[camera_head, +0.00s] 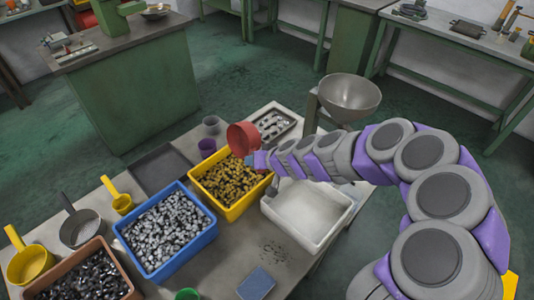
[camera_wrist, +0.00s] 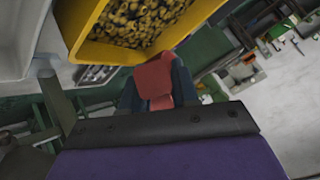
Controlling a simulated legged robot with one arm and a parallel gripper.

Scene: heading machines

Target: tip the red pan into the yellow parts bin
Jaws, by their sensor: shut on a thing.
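The red pan (camera_head: 243,138) is held above the back right part of the yellow parts bin (camera_head: 233,212). It looks tilted, and I cannot see whether anything is inside it. The bin holds many brass-coloured and dark small parts. My gripper (camera_head: 261,161) is shut on the pan's red handle at the bin's right edge. In the wrist view, the red handle (camera_wrist: 153,77) sits between the dark fingers of my gripper (camera_wrist: 156,90). The yellow bin (camera_wrist: 88,32) fills the top there, and the pan's bowl is not clear in that view.
A blue bin (camera_head: 168,267) of silvery parts stands left of the yellow bin, and an empty-looking white bin (camera_head: 318,243) right of it. A metal tray (camera_head: 290,124) and a grey bowl (camera_head: 349,92) are behind. A brown bin (camera_head: 127,270) and yellow scoop (camera_head: 28,265) are front left.

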